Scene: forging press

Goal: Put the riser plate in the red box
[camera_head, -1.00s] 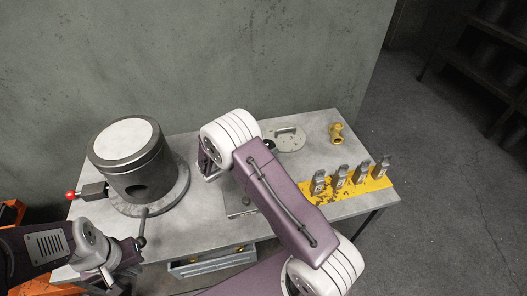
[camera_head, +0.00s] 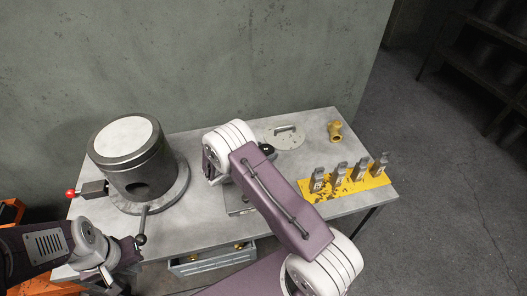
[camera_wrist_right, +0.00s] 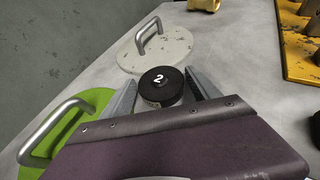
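I cannot tell for certain which plate is the riser plate. A round pale grey plate with a bar handle (camera_head: 284,137) lies at the back of the table; it also shows in the right wrist view (camera_wrist_right: 168,52). A round green plate with a handle (camera_wrist_right: 92,108) lies left of it there and is hidden in the head view. My right gripper (camera_wrist_right: 161,78) is open, its fingers either side of a black knob marked 2 (camera_wrist_right: 160,87), with no clear contact. My left gripper (camera_head: 122,268) is at the table's front left; its fingers are unclear. No red box is clearly visible.
A dark cylinder (camera_head: 135,172) with a red-tipped lever stands left on the table. A yellow plate (camera_head: 347,192) with several upright metal blocks and a brass fitting (camera_head: 335,131) are on the right. A grey bin (camera_head: 212,262) is below the front edge. An orange frame (camera_head: 10,212) is far left.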

